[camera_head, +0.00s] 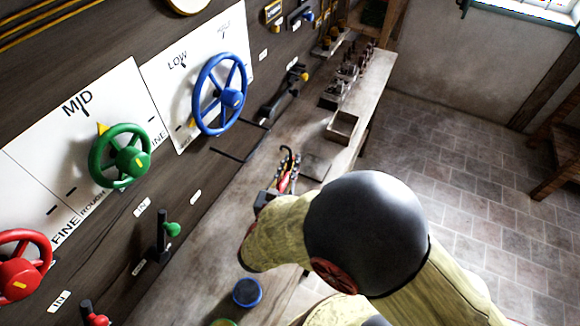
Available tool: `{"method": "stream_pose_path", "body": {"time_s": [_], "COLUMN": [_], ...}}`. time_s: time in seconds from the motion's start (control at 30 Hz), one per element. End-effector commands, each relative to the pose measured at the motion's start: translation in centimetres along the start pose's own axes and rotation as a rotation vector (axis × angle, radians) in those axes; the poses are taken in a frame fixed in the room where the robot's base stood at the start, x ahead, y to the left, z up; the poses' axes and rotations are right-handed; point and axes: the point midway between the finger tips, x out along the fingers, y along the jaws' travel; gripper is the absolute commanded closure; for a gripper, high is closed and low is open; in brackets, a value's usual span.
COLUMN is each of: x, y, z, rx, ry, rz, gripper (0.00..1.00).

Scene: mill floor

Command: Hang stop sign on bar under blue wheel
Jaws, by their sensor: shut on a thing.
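The blue wheel (232,97) is mounted on the dark wall panel at upper middle, in front of a white board marked LOW. A thin dark bar (236,159) sticks out from the panel just below it. My gripper (277,188) is above the bench, right of and a little lower in the picture than the bar, and partly hidden by my own arm. It is shut on a small red thing with a dark hook on top, which appears to be the stop sign (287,179). The sign is seen nearly edge-on, apart from the bar; its face cannot be made out.
A green wheel (120,156) and a red wheel (22,266) are on the panel to the left, with levers below. A long bench (196,262) runs along the panel. It carries an open box (344,129), several small items farther back and a blue round container (246,292).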

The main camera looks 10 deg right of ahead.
Motion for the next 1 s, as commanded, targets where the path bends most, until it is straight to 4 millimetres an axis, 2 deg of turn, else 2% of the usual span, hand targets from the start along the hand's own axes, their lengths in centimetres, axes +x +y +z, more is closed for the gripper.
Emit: {"method": "stream_pose_path", "body": {"time_s": [0.27, 1.0], "x": [0.2, 1.1], "y": [1.3, 6.6], "z": [0.0, -0.1], "rx": [0.001, 0.002], "ry": [-0.001, 0.0], "rz": [-0.002, -0.001], "gripper": [1.0, 1.0]}}
